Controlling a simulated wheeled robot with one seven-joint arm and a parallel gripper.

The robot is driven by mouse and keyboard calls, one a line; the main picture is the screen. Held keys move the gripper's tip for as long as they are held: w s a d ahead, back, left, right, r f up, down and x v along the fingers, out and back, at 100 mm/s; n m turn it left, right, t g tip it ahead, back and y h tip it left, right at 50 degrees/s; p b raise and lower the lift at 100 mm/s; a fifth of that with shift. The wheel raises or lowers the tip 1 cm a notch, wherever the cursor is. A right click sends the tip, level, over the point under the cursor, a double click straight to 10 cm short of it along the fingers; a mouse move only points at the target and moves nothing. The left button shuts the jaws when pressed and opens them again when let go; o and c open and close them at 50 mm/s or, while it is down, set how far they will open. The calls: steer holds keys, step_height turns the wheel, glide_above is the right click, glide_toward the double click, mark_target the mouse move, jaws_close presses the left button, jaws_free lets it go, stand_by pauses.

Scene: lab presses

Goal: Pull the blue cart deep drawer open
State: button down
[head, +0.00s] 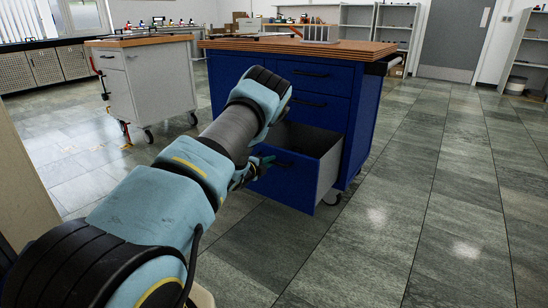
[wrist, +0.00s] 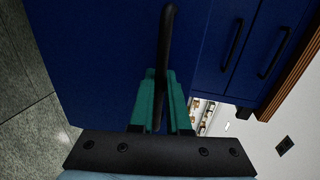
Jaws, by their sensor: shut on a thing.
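The blue cart (head: 366,112) stands ahead with a wooden top. Its deep drawer (head: 290,186) at the bottom is pulled out, and its grey inside shows from above. My gripper (head: 262,161) is at the drawer's front, partly hidden behind my arm in the head view. In the wrist view, the green fingers of my gripper (wrist: 160,100) are shut on the black drawer handle (wrist: 166,40), with the blue drawer front (wrist: 95,60) behind it. The upper drawers (head: 318,80) of the cart are shut.
A white cart (head: 160,80) with a wooden top stands to the left. Grey shelves (head: 395,25) and a grey door (head: 455,40) are at the back. The tiled floor (head: 430,200) to the right is clear.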

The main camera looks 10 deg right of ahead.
steer(key=shift+s+a, duration=0.1)
steer(key=shift+a, duration=0.05)
steer(key=c, duration=0.9)
jaws_free()
steer(key=p+v, duration=0.2)
steer(key=v, duration=0.8)
steer(key=shift+s+a, duration=0.2)
steer(key=shift+s, duration=0.05)
steer(key=shift+r, duration=0.1)
